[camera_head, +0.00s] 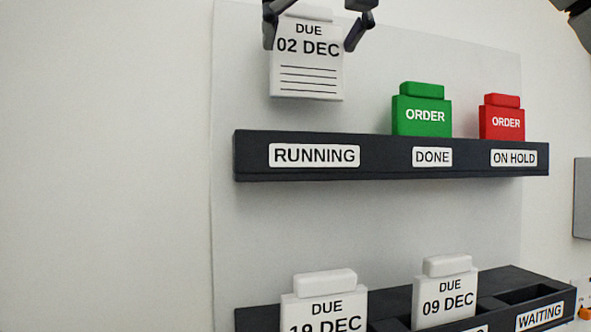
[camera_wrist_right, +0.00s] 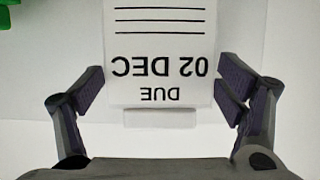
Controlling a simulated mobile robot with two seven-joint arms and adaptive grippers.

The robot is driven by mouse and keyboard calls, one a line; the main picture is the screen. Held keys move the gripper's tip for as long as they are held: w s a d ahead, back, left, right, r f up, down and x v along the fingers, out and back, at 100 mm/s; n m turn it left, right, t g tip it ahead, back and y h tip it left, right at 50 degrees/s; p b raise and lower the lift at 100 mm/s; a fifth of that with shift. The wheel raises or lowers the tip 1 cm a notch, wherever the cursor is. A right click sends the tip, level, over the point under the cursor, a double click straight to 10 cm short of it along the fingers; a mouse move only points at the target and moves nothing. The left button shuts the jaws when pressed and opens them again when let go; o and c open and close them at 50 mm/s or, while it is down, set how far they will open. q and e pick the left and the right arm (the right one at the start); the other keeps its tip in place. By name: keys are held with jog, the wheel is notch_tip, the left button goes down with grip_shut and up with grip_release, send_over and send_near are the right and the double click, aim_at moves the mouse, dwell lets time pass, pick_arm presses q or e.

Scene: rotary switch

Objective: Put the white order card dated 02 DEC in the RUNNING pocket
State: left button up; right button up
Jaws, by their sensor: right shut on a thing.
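The white order card dated 02 DEC (camera_head: 306,75) hangs upright above the RUNNING pocket (camera_head: 250,160), its lower edge apart from the dark rail. My right gripper (camera_head: 316,28) is shut on this card, one finger at each side edge. In the right wrist view the card (camera_wrist_right: 160,45) appears upside down between the fingers of my right gripper (camera_wrist_right: 165,88). No card shows standing in the RUNNING pocket; its inside is hidden. My left gripper is not in view.
The green card (camera_head: 421,115) stands in the DONE pocket and the red card (camera_head: 502,122) in the ON HOLD pocket, right of RUNNING. Below, white cards dated 19 DEC (camera_head: 324,308) and 09 DEC (camera_head: 444,299) stand in a lower rack (camera_head: 391,300), with WAITING at its right end.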

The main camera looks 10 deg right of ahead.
aim_at(316, 101)
jog(key=f, duration=0.6)
jog(key=s+f, duration=0.1)
jog(key=f, duration=0.2)
jog(key=shift+s+f, duration=0.1)
jog(key=shift+f, duration=0.2)
jog(key=shift+f, duration=0.1)
jog(key=shift+f, duration=0.15)
jog(key=o, duration=1)
jog(key=shift+o, duration=0.2)
jog(key=shift+r, duration=0.35)
jog(key=v, duration=1.1)
jog(key=shift+s, duration=0.4)
jog(key=shift+r, duration=0.1)
